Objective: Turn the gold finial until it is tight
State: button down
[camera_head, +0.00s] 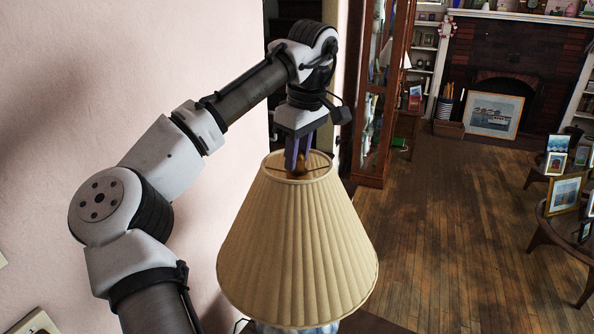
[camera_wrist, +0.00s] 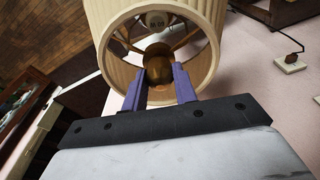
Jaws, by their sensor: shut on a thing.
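The gold finial (camera_wrist: 158,66) sits at the centre of the lampshade's top opening. A little of it shows between the fingers in the head view (camera_head: 301,166). My gripper (camera_head: 299,163) reaches down into that opening from above. In the wrist view my gripper's purple fingers (camera_wrist: 161,78) stand on either side of the finial, shut on it. The pleated cream lampshade (camera_head: 296,240) surrounds the finial, with thin spokes running to its rim. The lamp base (camera_head: 297,328) is mostly hidden below the shade.
A pink wall (camera_head: 90,60) is close on the left, beside my arm. A glass-fronted wooden cabinet (camera_head: 377,100) stands behind the lamp. Framed pictures stand on a small table (camera_head: 547,228) at the right. The wooden floor (camera_head: 450,220) between is clear.

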aim_at(300, 156)
jog(key=m, duration=0.5)
jog(key=shift+t+h, duration=0.3)
jog(key=c, duration=1.2)
grip_release()
jog(key=shift+c, duration=0.2)
jog(key=shift+o, duration=0.5)
jog(key=o, duration=0.5)
jog(key=shift+s+d+r+b, duration=0.1)
jog(key=shift+s+r, duration=0.05)
jog(key=shift+r, duration=1.1)
jog(key=shift+s+d+r+b, duration=0.1)
jog(key=shift+s+r, duration=0.1)
jog(key=shift+r, duration=1.05)
jog(key=shift+s+d+r+b, duration=0.1)
jog(key=shift+s+r, duration=0.05)
jog(key=shift+r, duration=1.1)
